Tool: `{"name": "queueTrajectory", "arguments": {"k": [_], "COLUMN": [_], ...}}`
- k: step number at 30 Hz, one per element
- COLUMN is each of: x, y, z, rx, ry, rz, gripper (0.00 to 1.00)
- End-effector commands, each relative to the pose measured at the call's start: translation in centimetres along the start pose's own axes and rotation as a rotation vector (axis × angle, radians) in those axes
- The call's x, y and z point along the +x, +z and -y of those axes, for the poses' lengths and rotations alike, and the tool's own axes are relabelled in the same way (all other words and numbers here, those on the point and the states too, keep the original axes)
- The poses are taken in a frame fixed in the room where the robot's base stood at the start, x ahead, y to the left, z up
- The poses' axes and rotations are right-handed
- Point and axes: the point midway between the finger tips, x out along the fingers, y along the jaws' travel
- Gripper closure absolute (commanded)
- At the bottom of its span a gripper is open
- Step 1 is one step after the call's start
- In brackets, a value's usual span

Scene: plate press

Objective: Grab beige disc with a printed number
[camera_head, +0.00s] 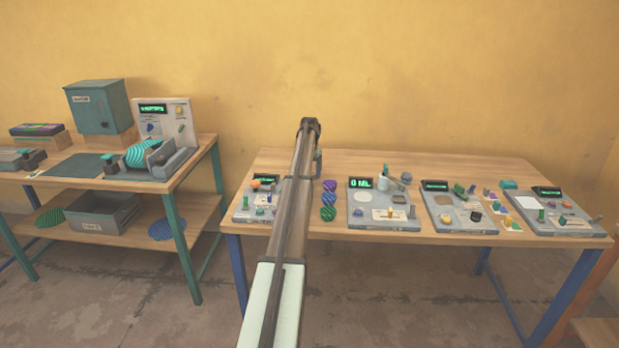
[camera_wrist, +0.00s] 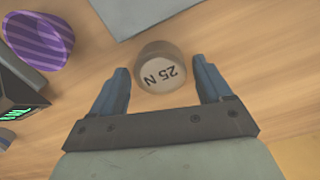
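The beige disc (camera_wrist: 158,72) has "25 N" printed on its top face and stands on the wooden table in the wrist view. My gripper (camera_wrist: 160,80) is open, with one blue-grey finger on each side of the disc's near part. A visible gap separates each finger from the disc.
A purple striped object (camera_wrist: 38,40) lies left of the disc, beside a device with a green display (camera_wrist: 16,108). A grey panel edge (camera_wrist: 140,12) is just beyond the disc. Several control panels, such as one (camera_head: 382,205), stand along the right table (camera_head: 340,162).

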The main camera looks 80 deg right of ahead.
Motion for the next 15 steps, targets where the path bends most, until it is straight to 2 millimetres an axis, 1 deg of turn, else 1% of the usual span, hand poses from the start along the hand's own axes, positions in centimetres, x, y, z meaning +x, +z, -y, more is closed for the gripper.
{"name": "queueTrajectory", "arguments": {"k": [1, 2, 15], "x": [-0.01, -0.01, -0.04], "y": [0.00, 0.00, 0.00], "z": [0.00, 0.00, 0.00], "rx": [0.000, 0.000, 0.000], "ry": [0.000, 0.000, 0.000], "rz": [0.000, 0.000, 0.000], "gripper": [0.27, 0.30, 0.72]}}
